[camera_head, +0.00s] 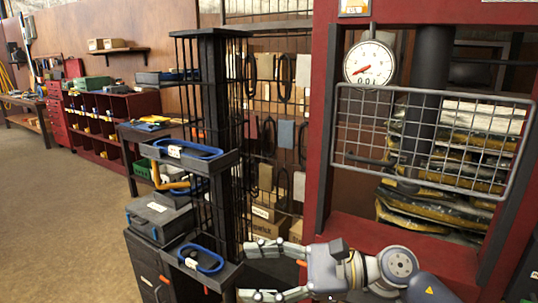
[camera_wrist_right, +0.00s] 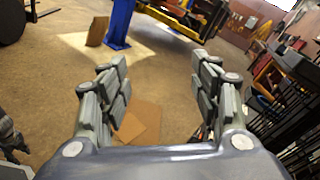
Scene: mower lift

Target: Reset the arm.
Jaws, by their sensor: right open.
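My right gripper (camera_head: 255,272) comes in from the lower right of the head view. Its fingers point left and are spread apart, with nothing between them. It is in front of the black wire rack and the red frame. In the right wrist view the right gripper (camera_wrist_right: 160,88) also shows open and empty, with open floor beyond its fingers. My left gripper is not in view.
A red press-like frame (camera_head: 322,120) with a dial gauge (camera_head: 369,63) and a wire mesh guard (camera_head: 430,135) stands at the right. A black rack (camera_head: 212,120) holds trays with blue loops (camera_head: 188,148). Brown floor (camera_head: 60,210) is free at the left.

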